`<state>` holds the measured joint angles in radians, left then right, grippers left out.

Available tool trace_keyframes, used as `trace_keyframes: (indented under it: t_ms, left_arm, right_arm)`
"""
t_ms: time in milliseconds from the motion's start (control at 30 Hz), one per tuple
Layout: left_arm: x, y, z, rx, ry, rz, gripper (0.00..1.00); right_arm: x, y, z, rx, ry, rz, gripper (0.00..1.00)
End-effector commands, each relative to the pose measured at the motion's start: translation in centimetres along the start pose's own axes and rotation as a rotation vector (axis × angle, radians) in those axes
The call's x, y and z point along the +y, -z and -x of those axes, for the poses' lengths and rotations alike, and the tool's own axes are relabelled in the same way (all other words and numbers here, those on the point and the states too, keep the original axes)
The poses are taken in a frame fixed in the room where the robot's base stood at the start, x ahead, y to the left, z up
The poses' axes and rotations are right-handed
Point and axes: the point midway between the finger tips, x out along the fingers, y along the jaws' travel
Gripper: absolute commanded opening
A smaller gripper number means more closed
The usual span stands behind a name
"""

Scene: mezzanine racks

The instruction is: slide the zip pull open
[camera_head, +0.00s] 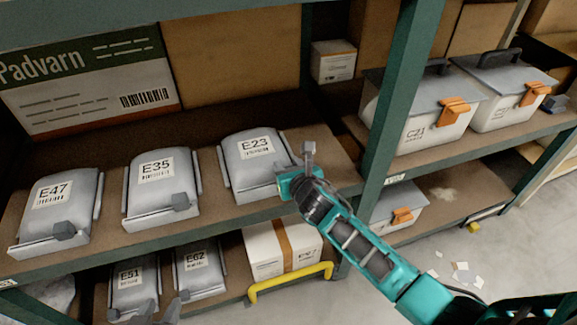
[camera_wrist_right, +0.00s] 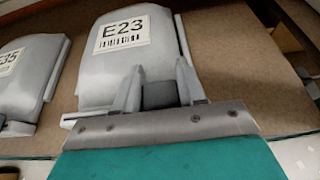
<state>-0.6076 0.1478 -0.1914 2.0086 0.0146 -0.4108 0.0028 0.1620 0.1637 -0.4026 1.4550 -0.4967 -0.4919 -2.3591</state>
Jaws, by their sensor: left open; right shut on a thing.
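The E23 pouch (camera_head: 247,172) is grey and padded, with a white label, and lies on the upper shelf. It also shows in the right wrist view (camera_wrist_right: 125,72). My right gripper (camera_head: 284,178) is at its front right corner. In the right wrist view the fingers (camera_wrist_right: 159,92) are shut on the dark zip pull (camera_wrist_right: 158,97), one on each side. In the head view the gripper and wrist hide this pull.
Pouches E35 (camera_head: 160,187) and E47 (camera_head: 52,212) lie left of E23, each with a dark pull at its front. Pouches E51 (camera_head: 134,285) and E62 (camera_head: 200,270) lie below. A green rack post (camera_head: 396,90) stands right of E23, before lidded bins (camera_head: 425,115). A yellow handle (camera_head: 290,283) is below.

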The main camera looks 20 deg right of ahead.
Motion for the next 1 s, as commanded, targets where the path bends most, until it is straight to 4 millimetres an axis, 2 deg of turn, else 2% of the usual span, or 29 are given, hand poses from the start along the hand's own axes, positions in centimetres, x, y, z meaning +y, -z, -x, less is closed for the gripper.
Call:
trace_keyframes:
  t_ms: [167, 267, 500, 600, 733, 1000]
  left_arm:
    - [0.0, 0.0, 0.0, 0.000, 0.000, 0.000, 0.43]
    - [0.0, 0.2, 0.1, 0.000, 0.001, 0.000, 0.43]
    - [-0.2, 0.2, 0.2, 0.004, 0.005, -0.002, 0.43]
    - [-0.2, 0.1, 0.1, 0.002, 0.005, -0.002, 0.43]
    - [-0.2, 0.0, 0.1, 0.001, 0.006, -0.002, 0.43]
    - [-0.2, -0.1, 0.1, -0.004, 0.005, -0.001, 0.43]
  right_arm:
    - [0.6, 0.0, 0.0, 0.002, -0.001, 0.000, 0.00]
    - [2.6, 0.0, 0.0, 0.004, -0.004, 0.000, 0.00]
    - [8.9, 0.1, 0.0, 0.003, -0.003, 0.000, 0.00]
    - [10.5, 0.1, 0.0, 0.004, -0.002, 0.000, 0.00]
    - [11.4, 0.1, 0.0, 0.002, 0.000, 0.000, 0.00]
    - [11.4, 0.1, 0.0, 0.002, 0.000, 0.000, 0.00]
